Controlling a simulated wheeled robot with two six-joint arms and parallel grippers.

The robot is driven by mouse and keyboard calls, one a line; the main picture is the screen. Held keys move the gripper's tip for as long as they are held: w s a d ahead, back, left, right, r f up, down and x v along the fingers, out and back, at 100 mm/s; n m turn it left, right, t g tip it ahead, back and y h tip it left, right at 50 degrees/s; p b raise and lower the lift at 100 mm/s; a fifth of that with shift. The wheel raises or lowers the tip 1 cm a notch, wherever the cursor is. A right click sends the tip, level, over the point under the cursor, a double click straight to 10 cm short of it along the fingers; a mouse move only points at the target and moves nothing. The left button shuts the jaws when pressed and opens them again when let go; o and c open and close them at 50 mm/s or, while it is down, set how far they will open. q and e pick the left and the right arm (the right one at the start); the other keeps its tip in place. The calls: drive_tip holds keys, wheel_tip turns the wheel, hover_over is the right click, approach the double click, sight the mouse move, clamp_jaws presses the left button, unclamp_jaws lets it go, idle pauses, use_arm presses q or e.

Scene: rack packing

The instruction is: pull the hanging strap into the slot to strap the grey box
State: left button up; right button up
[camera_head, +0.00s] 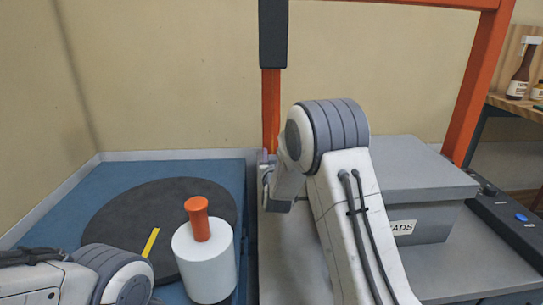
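The grey box (423,165) stands on a grey surface at the right, with a white label on its front. My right arm crosses in front of it and hides its left part. My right gripper (267,190) is at the left end of that arm, beside the foot of the orange post. Its fingers are small and mostly hidden, so I cannot tell whether they are open or shut. I cannot make out the hanging strap or the slot clearly. My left gripper is not in view; only its arm shows at lower left.
An orange frame (480,75) arches over the box, with a dark grey block (273,35) on its left post. A dark turntable (120,215) lies on a blue base at left. A white roll with an orange handle (199,220) stands in front. A shelf with bottles is far right.

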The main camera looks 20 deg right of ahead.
clamp_jaws()
idle(1.4)
